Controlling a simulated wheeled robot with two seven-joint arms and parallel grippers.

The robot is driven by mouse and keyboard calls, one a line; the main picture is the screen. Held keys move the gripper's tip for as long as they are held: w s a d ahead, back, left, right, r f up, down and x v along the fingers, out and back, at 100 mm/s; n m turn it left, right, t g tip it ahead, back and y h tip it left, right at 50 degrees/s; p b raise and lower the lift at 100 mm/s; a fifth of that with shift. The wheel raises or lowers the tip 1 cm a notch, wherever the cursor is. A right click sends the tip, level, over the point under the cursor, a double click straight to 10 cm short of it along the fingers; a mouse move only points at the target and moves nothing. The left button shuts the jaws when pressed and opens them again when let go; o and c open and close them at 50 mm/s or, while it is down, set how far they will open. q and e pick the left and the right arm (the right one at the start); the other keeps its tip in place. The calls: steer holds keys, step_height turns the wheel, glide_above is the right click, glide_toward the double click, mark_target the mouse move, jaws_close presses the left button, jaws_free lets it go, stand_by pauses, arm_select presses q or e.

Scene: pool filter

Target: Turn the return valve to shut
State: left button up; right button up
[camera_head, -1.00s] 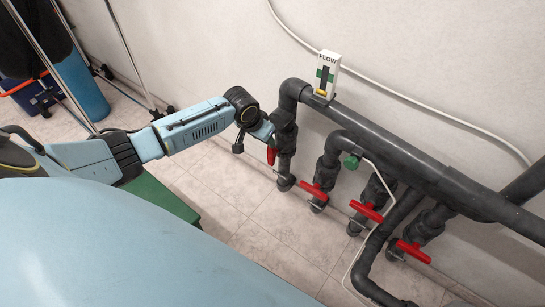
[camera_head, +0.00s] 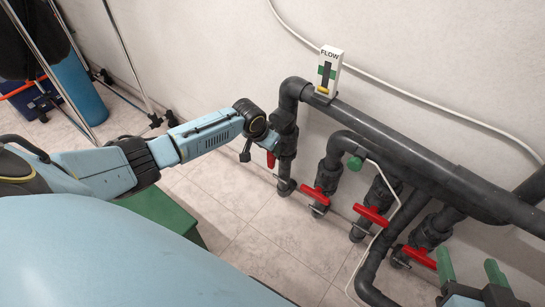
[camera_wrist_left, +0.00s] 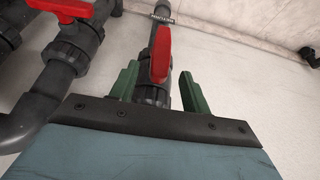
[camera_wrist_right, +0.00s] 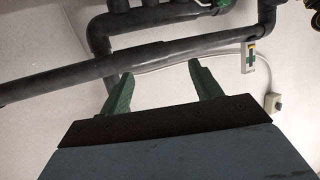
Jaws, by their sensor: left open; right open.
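The leftmost valve has a red handle (camera_head: 271,159) on a vertical dark pipe. My right gripper (camera_head: 470,272) is open and empty at the lower right, in front of the pipes.
Several other red-handled valves stand along the wall, such as one with a red handle (camera_head: 320,196). A flow gauge (camera_head: 327,72) with green and yellow marks sits on the upper pipe (camera_head: 400,150). A green box (camera_head: 165,215) and a blue cylinder (camera_head: 78,90) are at left.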

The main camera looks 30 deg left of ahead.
mark_target(273, 156)
arm_select(q)
steer(key=b+x, duration=0.3)
steer(key=x, duration=0.2)
steer(key=shift+w+f+b, duration=0.15)
steer(key=shift+f+b, duration=0.4)
steer(key=shift+f, duration=0.05)
steer(key=shift+w+f, duration=0.2)
steer(key=shift+f, duration=0.1)
arm_select(e)
step_height(273, 156, up, 14)
steer(key=s+a+t+y, duration=0.1)
steer(key=t+y, duration=0.2)
steer(key=t, duration=0.8)
steer(key=shift+s+a+y, duration=0.4)
arm_select(q)
steer(key=shift+c, duration=0.5)
steer(key=c, duration=0.9)
